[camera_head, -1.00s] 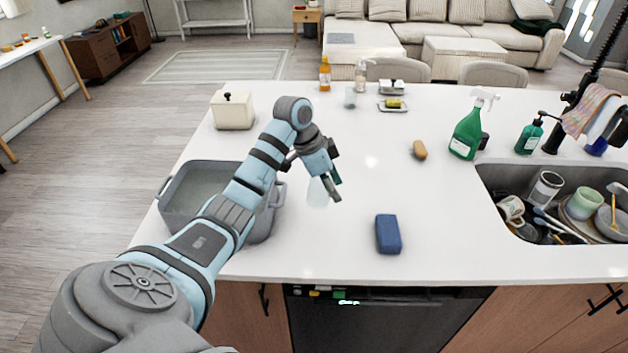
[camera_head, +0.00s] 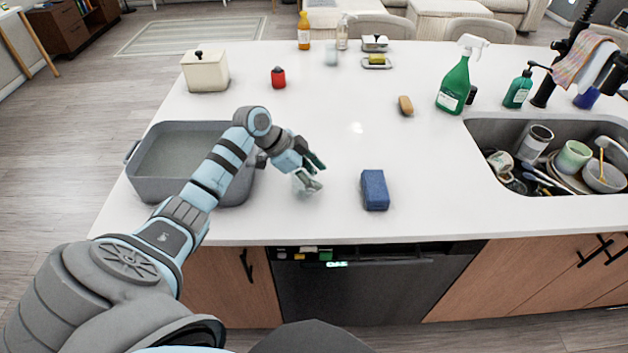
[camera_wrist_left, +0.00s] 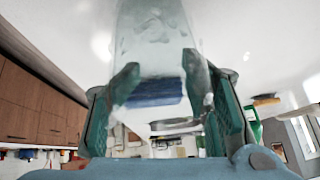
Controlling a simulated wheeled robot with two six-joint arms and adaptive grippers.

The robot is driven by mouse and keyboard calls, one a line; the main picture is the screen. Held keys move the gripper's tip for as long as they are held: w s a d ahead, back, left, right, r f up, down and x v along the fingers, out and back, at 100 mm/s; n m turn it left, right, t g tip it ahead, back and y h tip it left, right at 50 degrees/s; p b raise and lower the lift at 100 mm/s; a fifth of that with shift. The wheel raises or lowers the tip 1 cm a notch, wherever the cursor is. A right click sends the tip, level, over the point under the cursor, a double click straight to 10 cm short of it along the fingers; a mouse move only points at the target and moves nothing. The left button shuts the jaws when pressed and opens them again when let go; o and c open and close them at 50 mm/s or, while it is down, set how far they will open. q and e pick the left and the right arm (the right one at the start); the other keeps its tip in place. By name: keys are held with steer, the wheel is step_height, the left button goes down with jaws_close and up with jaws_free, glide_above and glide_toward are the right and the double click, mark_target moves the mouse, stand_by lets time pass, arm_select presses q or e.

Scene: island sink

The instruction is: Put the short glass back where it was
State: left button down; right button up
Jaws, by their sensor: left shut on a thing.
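My left gripper (camera_head: 314,173) is shut on a clear short glass (camera_head: 302,183), low over the counter between the grey basin and the blue sponge. The glass is pale and partly hidden by the fingers. In the left wrist view the glass (camera_wrist_left: 155,38) stands out between the two green finger pads. I cannot tell whether it touches the counter. My right gripper is not in view.
The grey basin (camera_head: 247,183) is left of the gripper, the blue sponge (camera_head: 375,190) right. The sink (camera_head: 487,131) holds dishes. The middle counter is clear.

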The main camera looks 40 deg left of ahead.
arm_select(q)
steer(key=shift+s+f, duration=0.15)
steer(key=shift+f, duration=0.75)
steer(key=shift+f, duration=0.2)
steer(key=c, duration=0.8)
jaws_free()
steer(key=shift+o, duration=0.2)
steer(key=shift+r, duration=0.1)
steer(key=shift+r, duration=0.1)
